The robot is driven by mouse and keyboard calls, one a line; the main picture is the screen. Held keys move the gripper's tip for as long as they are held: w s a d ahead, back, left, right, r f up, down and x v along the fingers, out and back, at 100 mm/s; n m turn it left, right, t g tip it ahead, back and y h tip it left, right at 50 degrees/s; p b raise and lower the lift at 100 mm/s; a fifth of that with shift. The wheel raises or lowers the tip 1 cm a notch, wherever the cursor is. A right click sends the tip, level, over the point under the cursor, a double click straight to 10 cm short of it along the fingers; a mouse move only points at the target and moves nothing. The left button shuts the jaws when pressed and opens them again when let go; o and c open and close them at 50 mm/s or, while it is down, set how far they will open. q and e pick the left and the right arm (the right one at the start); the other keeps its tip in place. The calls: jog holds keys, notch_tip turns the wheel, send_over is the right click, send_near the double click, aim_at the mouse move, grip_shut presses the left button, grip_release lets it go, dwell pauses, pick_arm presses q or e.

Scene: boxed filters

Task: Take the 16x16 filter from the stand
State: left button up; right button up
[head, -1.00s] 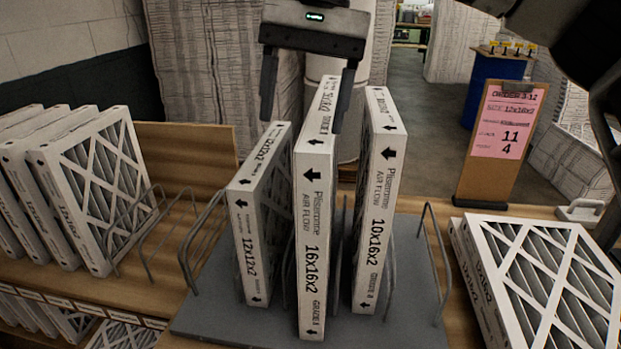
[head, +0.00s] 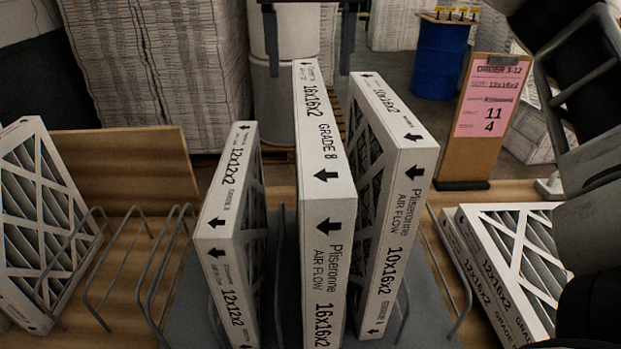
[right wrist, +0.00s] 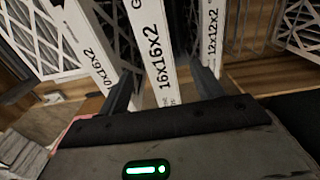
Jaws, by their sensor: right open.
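The 16x16x2 filter (head: 326,210) stands upright in the middle of the grey stand (head: 430,320), its white edge facing me. The 12x12x2 filter (head: 232,240) stands to its left and the 10x16x2 filter (head: 395,200) to its right. My right gripper (head: 309,70) shows at the top of the head view, its two fingers spread either side of the 16x16x2 filter's far end. In the right wrist view, the 16x16x2 filter (right wrist: 150,50) lies between the open fingers (right wrist: 164,88), with gaps visible. The left gripper is out of view.
A wire rack (head: 130,265) with another filter (head: 40,215) is at left. More filters (head: 510,260) lie at right. An order board (head: 487,120) stands behind them, reading 12x16x2. My dark arm fills the right edge. Neighbouring filters leave narrow gaps around the middle one.

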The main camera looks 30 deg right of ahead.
aim_at(312, 99)
jog(key=f+b, duration=0.1)
jog(key=f, duration=0.3)
jog(key=f+b, duration=0.1)
jog(key=f, duration=0.2)
jog(key=shift+d+f, duration=0.2)
jog(key=shift+f, duration=0.2)
jog(key=shift+r, duration=0.1)
grip_shut()
